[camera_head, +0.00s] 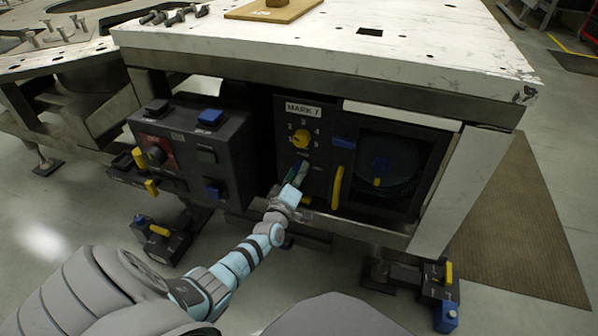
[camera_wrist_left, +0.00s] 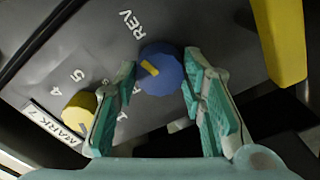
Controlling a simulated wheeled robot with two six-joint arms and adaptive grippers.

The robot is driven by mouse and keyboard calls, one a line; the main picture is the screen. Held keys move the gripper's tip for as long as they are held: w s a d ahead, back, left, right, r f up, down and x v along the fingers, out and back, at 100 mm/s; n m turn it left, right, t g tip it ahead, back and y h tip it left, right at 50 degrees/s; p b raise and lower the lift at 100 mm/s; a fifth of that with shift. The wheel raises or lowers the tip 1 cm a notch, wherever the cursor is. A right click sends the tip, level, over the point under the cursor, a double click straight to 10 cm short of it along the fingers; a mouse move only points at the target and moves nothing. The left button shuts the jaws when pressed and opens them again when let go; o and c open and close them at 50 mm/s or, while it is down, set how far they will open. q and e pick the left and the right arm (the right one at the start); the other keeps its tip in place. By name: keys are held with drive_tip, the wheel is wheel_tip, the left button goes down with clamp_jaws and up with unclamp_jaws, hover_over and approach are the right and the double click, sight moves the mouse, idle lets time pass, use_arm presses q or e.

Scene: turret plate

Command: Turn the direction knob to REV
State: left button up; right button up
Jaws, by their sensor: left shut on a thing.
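The direction knob (camera_wrist_left: 165,75) is round and blue with a short yellow pointer mark, and sits between my fingers in the left wrist view. The white REV label (camera_wrist_left: 131,23) is on the dark panel at the knob's upper left in that view. The yellow mark is on the knob's left part and slants toward the upper left. My left gripper (camera_wrist_left: 160,70) is shut on the knob, one finger on each side. In the head view my left gripper (camera_head: 298,172) is at the MARK 7 panel, below the yellow selector, and hides the knob. My right gripper is not in view.
A yellow numbered selector (camera_head: 301,138) is above the gripper; it also shows in the wrist view (camera_wrist_left: 78,112). A yellow handle (camera_head: 337,188) stands close to the right. A control box (camera_head: 225,155) with blue buttons is at the left. The white tabletop (camera_head: 330,45) overhangs the panel.

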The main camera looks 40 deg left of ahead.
use_arm(q)
drive_tip(key=shift+m+p, duration=0.4)
drive_tip(key=shift+m, duration=0.8)
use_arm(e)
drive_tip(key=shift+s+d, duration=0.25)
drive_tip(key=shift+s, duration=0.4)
use_arm(q)
drive_tip(key=o, duration=1.2)
drive_tip(key=shift+c, duration=0.2)
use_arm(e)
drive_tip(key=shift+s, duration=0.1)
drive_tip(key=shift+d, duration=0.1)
use_arm(q)
drive_tip(key=v, duration=1.2)
drive_tip(key=shift+f, duration=0.1)
